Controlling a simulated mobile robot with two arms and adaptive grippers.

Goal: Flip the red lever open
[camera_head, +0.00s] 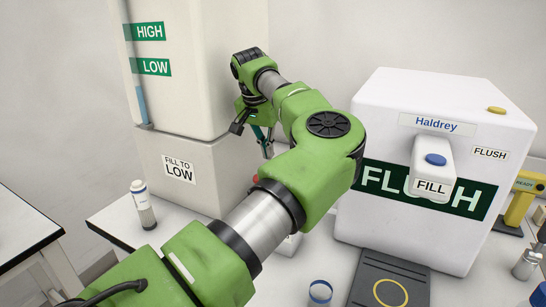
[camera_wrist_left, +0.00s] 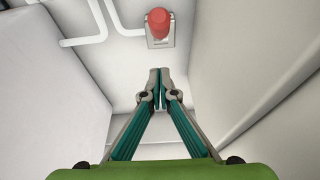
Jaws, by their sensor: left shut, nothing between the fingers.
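The red lever (camera_wrist_left: 159,23) shows at the top of the left wrist view, rounded and red, on a small pale plate against a white surface. My left gripper (camera_wrist_left: 159,76) is shut and empty, its teal fingers together just below the lever in that view and apart from it. In the head view my left gripper (camera_head: 266,153) points down between the tall white tank and the white Haldrey machine. A small red spot (camera_head: 255,179) shows there beside my arm; I cannot tell whether it is the lever.
The tall tank (camera_head: 185,110) with HIGH and LOW labels stands left of the gripper. The Haldrey machine (camera_head: 350,215) stands right of it. White pipes (camera_wrist_left: 90,40) run near the lever. A small vial (camera_head: 143,205) stands at the bench's left end.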

